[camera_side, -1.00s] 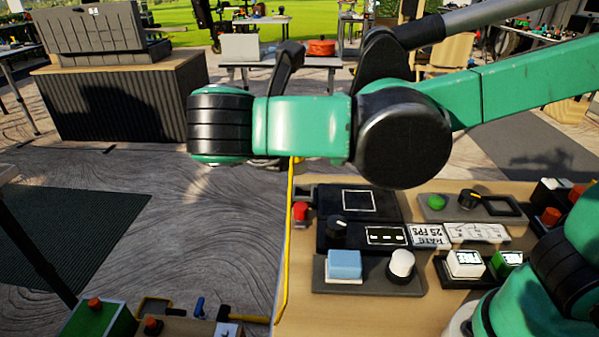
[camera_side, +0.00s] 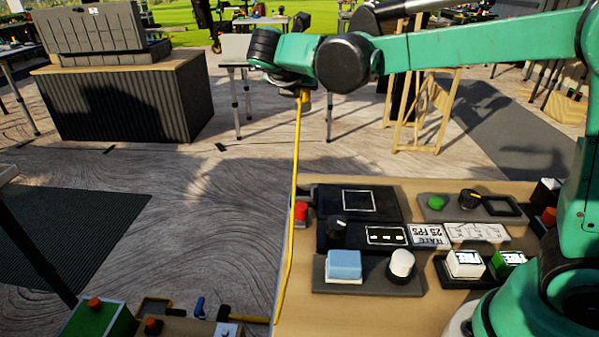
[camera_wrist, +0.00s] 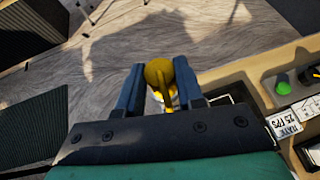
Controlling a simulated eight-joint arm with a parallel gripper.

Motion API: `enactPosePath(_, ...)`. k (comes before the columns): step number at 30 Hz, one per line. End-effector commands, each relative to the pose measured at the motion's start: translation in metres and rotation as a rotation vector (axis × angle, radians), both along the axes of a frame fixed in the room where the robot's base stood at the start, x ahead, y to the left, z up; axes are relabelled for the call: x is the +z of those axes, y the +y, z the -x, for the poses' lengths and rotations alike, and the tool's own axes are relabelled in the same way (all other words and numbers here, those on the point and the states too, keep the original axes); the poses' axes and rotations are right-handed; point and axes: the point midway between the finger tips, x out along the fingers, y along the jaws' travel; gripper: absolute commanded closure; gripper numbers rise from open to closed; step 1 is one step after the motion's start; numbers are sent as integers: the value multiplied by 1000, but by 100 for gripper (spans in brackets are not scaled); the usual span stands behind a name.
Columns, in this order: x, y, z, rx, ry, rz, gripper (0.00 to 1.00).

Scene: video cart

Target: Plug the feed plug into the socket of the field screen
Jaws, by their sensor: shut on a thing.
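My gripper (camera_side: 304,90) is in the air beyond the far left edge of the table in the side view. In the wrist view its two dark jaws are shut on the yellow feed plug (camera_wrist: 159,72). The plug also shows small and partly hidden under the wrist in the side view (camera_side: 303,96). A yellow cable (camera_side: 294,190) hangs from it, nearly straight, to the table's front left. A dark panel with a white-outlined square (camera_side: 358,200) lies at the table's back left. I cannot tell which part is the field screen or its socket.
The wooden table (camera_side: 350,312) holds a red button (camera_side: 301,212), a blue block (camera_side: 344,264), a white knob (camera_side: 402,262), a green button (camera_side: 436,202) and label plates (camera_side: 429,236). A green box (camera_side: 100,318) stands front left. The air around my gripper is clear.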

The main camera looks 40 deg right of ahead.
Motion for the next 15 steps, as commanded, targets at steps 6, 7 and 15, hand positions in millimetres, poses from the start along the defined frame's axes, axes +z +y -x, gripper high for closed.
enactPosePath(6,-45,-2,-2,1,0,1,100)
enactPosePath(7,-53,-2,-1,1,0,1,100)
enactPosePath(15,-124,-2,-2,1,-1,1,100)
